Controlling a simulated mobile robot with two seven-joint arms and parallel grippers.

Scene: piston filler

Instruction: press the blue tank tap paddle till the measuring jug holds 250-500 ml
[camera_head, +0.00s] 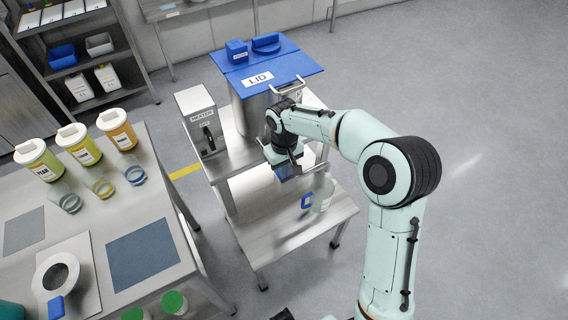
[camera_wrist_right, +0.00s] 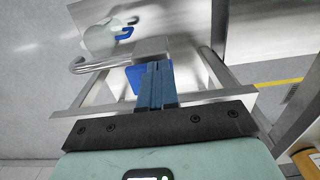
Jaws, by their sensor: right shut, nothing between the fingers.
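The steel tank (camera_head: 243,112) stands on the stand's upper shelf under a blue lid (camera_head: 290,68). My right gripper (camera_head: 289,172) is in front of the tank, low by its tap side. In the right wrist view its two blue fingers (camera_wrist_right: 157,72) are shut together and empty. A blue plate, apparently the tap paddle (camera_wrist_right: 135,80), shows beside the fingers, partly covered by them; I cannot tell if they touch. A bent steel pipe (camera_wrist_right: 90,67) lies beyond. The clear measuring jug (camera_head: 323,194) with blue handle stands on the lower shelf; it also shows in the wrist view (camera_wrist_right: 98,40). Its level is unreadable.
A heater box (camera_head: 197,113) stands left of the tank. The lower shelf (camera_head: 275,235) is bare in front of the jug. A side table (camera_head: 195,243) at left holds several tubs, small glasses and a blue mat (camera_head: 143,255). The floor at right is clear.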

